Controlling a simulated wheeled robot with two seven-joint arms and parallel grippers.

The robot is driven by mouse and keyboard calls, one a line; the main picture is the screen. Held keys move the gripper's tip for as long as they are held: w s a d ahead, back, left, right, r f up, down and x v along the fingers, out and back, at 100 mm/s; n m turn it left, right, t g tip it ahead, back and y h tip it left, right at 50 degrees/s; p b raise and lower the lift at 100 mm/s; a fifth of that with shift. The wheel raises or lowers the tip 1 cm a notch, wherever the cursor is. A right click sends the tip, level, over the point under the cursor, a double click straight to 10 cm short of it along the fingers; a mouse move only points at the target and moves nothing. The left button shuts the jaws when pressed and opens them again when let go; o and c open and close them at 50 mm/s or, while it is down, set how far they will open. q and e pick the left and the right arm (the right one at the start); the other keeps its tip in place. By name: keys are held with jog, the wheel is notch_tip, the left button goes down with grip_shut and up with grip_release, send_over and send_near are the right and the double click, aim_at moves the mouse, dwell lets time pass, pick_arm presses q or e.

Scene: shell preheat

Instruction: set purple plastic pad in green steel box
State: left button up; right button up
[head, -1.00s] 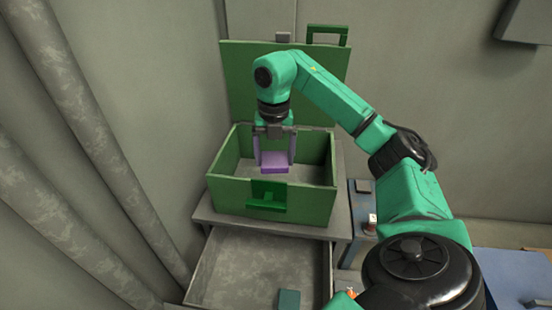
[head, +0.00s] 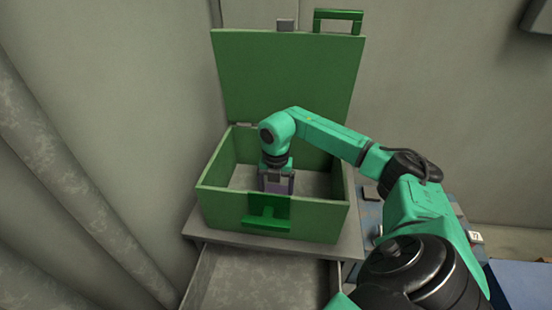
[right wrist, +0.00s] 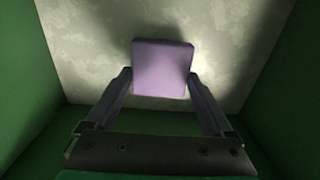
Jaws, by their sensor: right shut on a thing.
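The green steel box (head: 225,203) stands with its lid up at the back. My right gripper (head: 277,188) reaches down inside it, its fingers below the rim. In the right wrist view the purple plastic pad (right wrist: 162,70) sits between the two fingertips of the right gripper (right wrist: 161,90), which is shut on it. The pad is low, over or on the pale box floor; I cannot tell whether it touches. In the head view the gripper and box front mostly hide the pad. My left gripper is out of view.
The box rests on a grey stand with an open drawer (head: 255,280) below its front. The raised lid (head: 290,85) stands close behind my arm. Green box walls surround the gripper on all sides. A blue surface (head: 525,285) lies at the lower right.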

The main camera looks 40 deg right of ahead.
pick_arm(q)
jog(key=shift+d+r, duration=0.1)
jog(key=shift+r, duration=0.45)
pick_arm(e)
jog(key=shift+f, duration=1.15)
jog(key=o, duration=1.2)
jog(key=shift+f, duration=0.15)
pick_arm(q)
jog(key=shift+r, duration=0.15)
pick_arm(e)
jog(key=shift+o, duration=0.2)
jog(key=shift+r, duration=0.3)
pick_arm(q)
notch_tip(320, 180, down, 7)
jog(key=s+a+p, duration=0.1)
jog(key=p, duration=0.1)
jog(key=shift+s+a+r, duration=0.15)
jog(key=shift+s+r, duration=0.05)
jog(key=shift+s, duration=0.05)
pick_arm(e)
notch_tip(320, 180, up, 12)
jog(key=shift+f, duration=0.1)
